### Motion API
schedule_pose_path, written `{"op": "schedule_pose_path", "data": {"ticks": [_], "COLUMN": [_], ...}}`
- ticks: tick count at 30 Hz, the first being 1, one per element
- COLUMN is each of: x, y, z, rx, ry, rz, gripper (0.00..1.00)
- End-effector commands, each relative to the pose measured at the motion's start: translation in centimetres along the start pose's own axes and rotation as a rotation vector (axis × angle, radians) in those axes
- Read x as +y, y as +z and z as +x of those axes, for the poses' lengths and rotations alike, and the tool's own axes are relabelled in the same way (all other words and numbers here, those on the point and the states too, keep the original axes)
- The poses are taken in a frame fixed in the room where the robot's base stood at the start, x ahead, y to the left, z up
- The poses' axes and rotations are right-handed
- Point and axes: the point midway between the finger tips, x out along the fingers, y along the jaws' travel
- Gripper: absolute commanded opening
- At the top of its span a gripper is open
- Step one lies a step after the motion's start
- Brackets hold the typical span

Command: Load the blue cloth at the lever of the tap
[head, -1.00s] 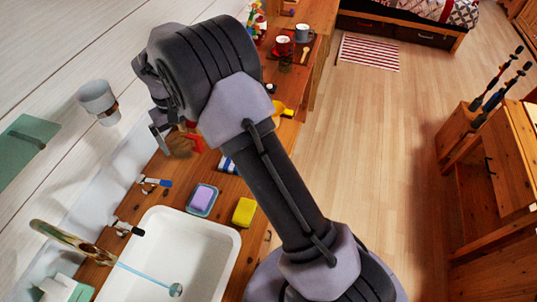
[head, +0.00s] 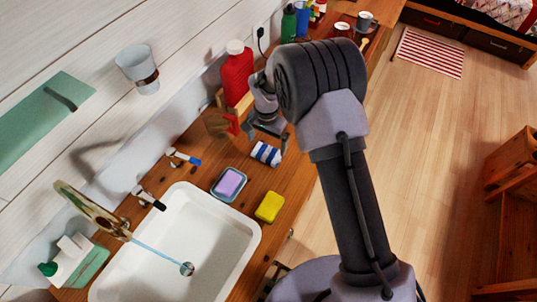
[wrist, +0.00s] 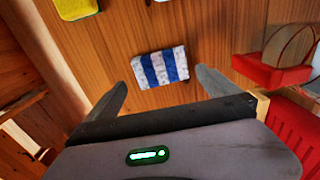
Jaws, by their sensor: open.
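The blue cloth (head: 266,153), striped blue and white, lies folded on the wooden counter beyond the sink. In the wrist view the cloth (wrist: 161,67) lies just beyond and between my fingertips. My gripper (head: 267,139) is open and empty, above the counter near the cloth; its fingers also show in the wrist view (wrist: 161,77). The tap (head: 95,212) stands at the sink's wall side, with water running from its spout. One lever (head: 183,158) has a blue tip, another (head: 149,198) a dark tip. Both levers are clear of cloth.
The white sink (head: 205,232) has a purple sponge on a dish (head: 229,184) and a yellow sponge (head: 269,207) beside it. A red bottle (head: 237,75) and a red-and-wood item (head: 224,124) stand near the gripper. A cup (head: 138,68) hangs on the wall.

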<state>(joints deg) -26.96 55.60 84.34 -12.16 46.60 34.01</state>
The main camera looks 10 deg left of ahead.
Motion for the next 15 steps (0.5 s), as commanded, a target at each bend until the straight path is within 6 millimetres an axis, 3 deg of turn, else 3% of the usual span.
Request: {"op": "schedule_pose_path", "data": {"ticks": [9, 15], "x": [-0.1, -0.2], "y": [-0.2, -0.3], "z": [5.1, 5.3], "rx": [-0.002, 0.001], "ry": [0.001, 0.0], "rz": [0.001, 0.0], "gripper": [1.0, 1.0]}}
